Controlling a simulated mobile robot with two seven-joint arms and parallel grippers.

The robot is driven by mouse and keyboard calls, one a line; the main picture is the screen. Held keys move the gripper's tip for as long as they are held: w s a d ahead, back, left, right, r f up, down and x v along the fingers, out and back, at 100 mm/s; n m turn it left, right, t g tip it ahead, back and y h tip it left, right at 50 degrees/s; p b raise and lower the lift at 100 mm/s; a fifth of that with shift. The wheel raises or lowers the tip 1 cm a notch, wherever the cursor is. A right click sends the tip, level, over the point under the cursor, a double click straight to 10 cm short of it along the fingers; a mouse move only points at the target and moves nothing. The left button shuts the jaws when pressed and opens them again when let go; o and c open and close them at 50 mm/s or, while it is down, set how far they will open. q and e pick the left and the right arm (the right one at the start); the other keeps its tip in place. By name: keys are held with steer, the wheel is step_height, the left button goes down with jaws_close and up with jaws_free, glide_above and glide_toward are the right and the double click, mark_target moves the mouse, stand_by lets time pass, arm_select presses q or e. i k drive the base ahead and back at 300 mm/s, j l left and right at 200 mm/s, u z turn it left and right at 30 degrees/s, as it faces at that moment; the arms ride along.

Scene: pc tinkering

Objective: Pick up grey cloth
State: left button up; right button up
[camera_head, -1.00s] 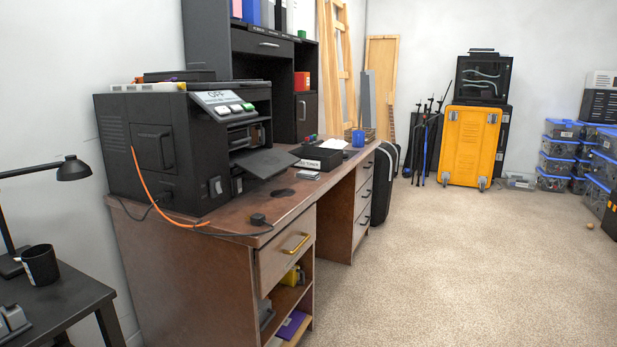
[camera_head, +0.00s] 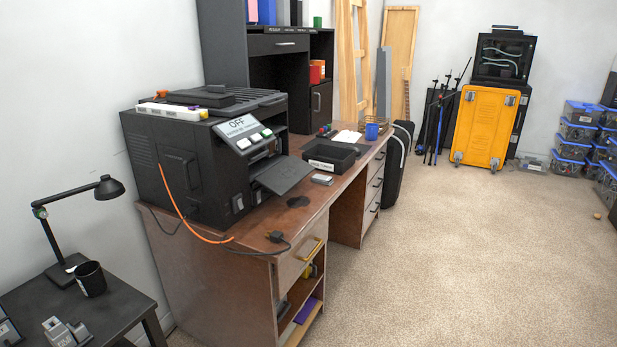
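I cannot make out a grey cloth for certain in the head view. A flat whitish piece (camera_head: 347,137), paper or cloth, lies at the back of the brown desk (camera_head: 322,204); it is too small to tell which. A small grey object (camera_head: 322,179) lies on the desk in front of a black tray (camera_head: 331,157); it looks like a hard little box. Neither of my grippers is in view.
A large black printer (camera_head: 190,165) marked OFF stands on the desk, with an orange cable (camera_head: 176,205) hanging from it. A dark side table (camera_head: 120,300) with a lamp (camera_head: 108,188) and black cup (camera_head: 90,279) is at lower left.

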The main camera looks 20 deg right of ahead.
mark_target(326, 180)
steer(key=i+l+u, duration=0.1)
steer(key=l+u, duration=0.15)
steer(key=u, duration=0.25)
steer(key=l+u, duration=0.25)
steer(key=u, duration=0.25)
steer(key=l+u, duration=0.45)
steer(key=l, duration=0.5)
steer(key=k+l+u, duration=0.1)
steer(key=l+u, duration=0.15)
steer(key=l, duration=1.15)
steer(key=k+l, duration=0.15)
steer(key=l, duration=0.35)
steer(key=l+u, duration=0.1)
steer(key=l, duration=0.35)
steer(key=k+l, duration=0.15)
steer(key=l, duration=0.3)
